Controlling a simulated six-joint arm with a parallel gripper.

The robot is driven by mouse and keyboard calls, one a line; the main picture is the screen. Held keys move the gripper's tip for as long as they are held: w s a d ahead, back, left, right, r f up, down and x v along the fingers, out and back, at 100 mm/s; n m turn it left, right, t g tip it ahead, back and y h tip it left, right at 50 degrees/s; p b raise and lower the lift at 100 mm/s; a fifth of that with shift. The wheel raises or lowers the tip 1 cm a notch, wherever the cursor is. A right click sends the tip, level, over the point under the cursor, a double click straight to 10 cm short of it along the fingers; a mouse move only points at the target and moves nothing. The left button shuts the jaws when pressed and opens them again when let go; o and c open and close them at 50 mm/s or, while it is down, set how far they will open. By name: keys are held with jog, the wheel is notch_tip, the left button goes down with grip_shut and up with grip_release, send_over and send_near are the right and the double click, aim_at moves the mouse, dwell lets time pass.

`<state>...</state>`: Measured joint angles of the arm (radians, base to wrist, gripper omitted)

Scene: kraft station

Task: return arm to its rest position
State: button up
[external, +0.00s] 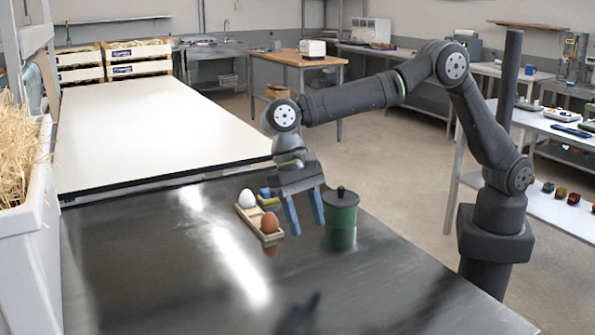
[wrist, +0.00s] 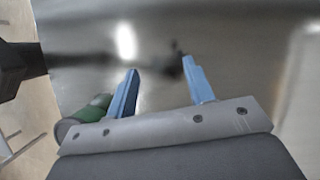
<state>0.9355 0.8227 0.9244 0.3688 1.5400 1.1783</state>
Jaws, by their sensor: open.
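My gripper (external: 304,212) is open, its two blue fingers pointing down above the dark metal table (external: 140,260). In the wrist view the fingers of my gripper (wrist: 160,85) stand apart with nothing between them. In the external view it hangs between a small wooden tray (external: 246,214) on its left and a green canister (external: 341,215) with a black lid on its right. The tray holds a white egg (external: 247,198) and a brown egg (external: 269,222). The canister (wrist: 85,108) also shows in the wrist view, partly hidden by the gripper body.
Small blue and yellow items (external: 267,197) sit by the tray, partly behind my gripper. A white box of straw (external: 25,190) stands at the left edge. A white-topped table (external: 150,125) lies behind. The front of the metal table is clear.

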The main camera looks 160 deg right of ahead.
jog(key=w+a+f+n+g, duration=0.1)
jog(key=w+a+n+g, duration=0.2)
jog(key=w+a+n, duration=0.4)
jog(key=w+a, duration=0.4)
jog(key=a, duration=0.1)
jog(key=shift+f+n+y, duration=0.2)
jog(key=shift+n+y, duration=0.1)
jog(key=shift+y, duration=0.1)
jog(key=shift+s, duration=0.1)
jog(key=s+d+r+m+t+h, duration=0.1)
jog(key=s+d+m+t, duration=0.2)
jog(key=s+d+m, duration=0.6)
jog(key=shift+s+d+r+m+t, duration=0.3)
jog(key=shift+s+d+r, duration=0.1)
jog(key=shift+s+d, duration=2.3)
jog(key=shift+w+d, duration=0.15)
